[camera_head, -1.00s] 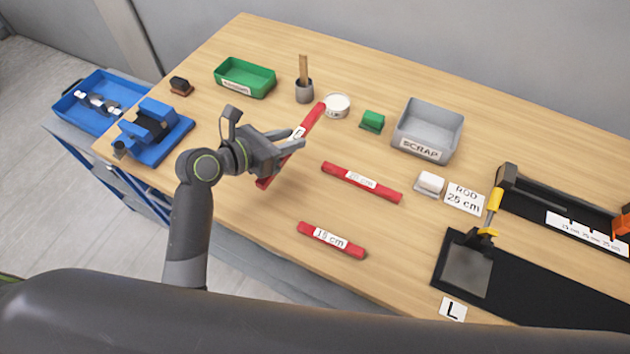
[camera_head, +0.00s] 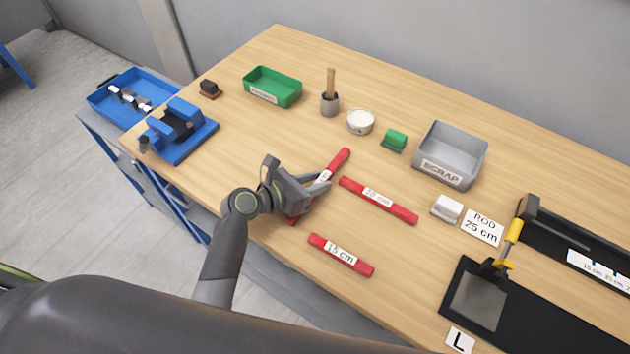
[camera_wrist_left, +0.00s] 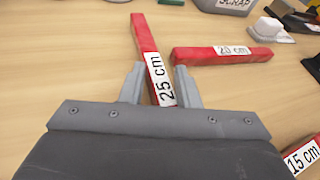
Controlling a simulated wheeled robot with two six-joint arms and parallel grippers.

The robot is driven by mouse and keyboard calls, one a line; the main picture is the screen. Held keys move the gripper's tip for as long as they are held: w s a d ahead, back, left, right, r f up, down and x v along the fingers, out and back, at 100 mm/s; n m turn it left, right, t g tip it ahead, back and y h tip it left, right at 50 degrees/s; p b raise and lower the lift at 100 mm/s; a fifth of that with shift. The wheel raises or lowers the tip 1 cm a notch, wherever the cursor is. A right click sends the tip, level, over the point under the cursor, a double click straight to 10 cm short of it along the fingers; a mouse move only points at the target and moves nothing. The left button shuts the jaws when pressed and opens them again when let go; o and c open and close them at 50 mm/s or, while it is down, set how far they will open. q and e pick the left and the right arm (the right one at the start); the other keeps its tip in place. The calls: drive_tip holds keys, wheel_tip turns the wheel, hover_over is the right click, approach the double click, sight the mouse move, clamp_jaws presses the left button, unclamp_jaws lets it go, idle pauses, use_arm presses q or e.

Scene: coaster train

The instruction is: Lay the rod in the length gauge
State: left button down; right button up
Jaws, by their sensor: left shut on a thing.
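My left gripper (camera_head: 322,183) is shut on the red 25 cm rod (camera_head: 339,161), whose white label reads 25 cm in the left wrist view (camera_wrist_left: 147,38). The rod slants away from me, its far end close to the red 20 cm rod (camera_head: 395,206). I cannot tell its exact height over the table. The length gauge (camera_head: 530,208), a dark channel with a white length scale, lies at the right and is cut off by the picture edge. A card (camera_head: 482,227) reading ROD 25 cm stands left of it. My right gripper is not in view.
A red 15 cm rod (camera_head: 340,256) lies at the front. A black fixture with a yellow handle (camera_head: 514,231) stands before the gauge. A white tin (camera_head: 360,121) is behind.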

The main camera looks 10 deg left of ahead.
use_arm(q)
drive_tip(key=c, duration=1.1)
unclamp_jaws()
